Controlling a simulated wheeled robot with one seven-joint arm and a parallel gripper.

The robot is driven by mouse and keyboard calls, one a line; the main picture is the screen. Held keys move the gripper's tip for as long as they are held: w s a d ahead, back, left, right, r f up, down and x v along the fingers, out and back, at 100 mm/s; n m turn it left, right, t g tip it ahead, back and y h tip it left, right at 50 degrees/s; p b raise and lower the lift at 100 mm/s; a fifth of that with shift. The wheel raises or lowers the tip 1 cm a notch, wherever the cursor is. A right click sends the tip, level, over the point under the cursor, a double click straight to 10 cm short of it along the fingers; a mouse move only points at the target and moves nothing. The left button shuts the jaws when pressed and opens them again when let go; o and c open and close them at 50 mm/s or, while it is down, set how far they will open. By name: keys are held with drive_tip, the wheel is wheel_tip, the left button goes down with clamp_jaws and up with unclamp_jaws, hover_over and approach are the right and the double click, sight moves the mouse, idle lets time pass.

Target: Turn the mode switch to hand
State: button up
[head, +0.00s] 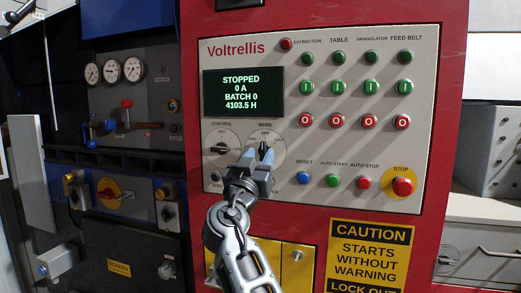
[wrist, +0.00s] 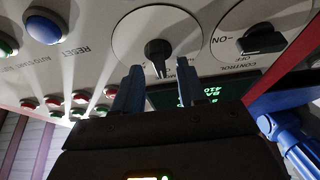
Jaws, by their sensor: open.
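The mode switch is a black knob on a round pale dial (head: 279,147) on the control panel, right of the control switch. In the wrist view, which is upside down, the knob (wrist: 158,52) points down, matching the OFF mark at the dial's top in the head view. My gripper (head: 259,157) is open in front of the mode dial and covers its lower part, including any hand mark. In the wrist view my gripper's fingertips (wrist: 159,68) are spread to either side of the knob's pointer end. I cannot tell whether they touch it.
The control switch (head: 222,149) is close on the left, its handle horizontal. The screen (head: 243,93) above reads STOPPED. Blue reset (head: 304,178), green auto start (head: 333,181), red auto stop (head: 363,183) and the stop button (head: 403,186) lie to the lower right.

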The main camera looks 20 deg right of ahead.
drive_tip(key=shift+x, duration=0.9)
drive_tip(key=shift+f, duration=0.1)
drive_tip(key=shift+c, duration=0.3)
clamp_jaws()
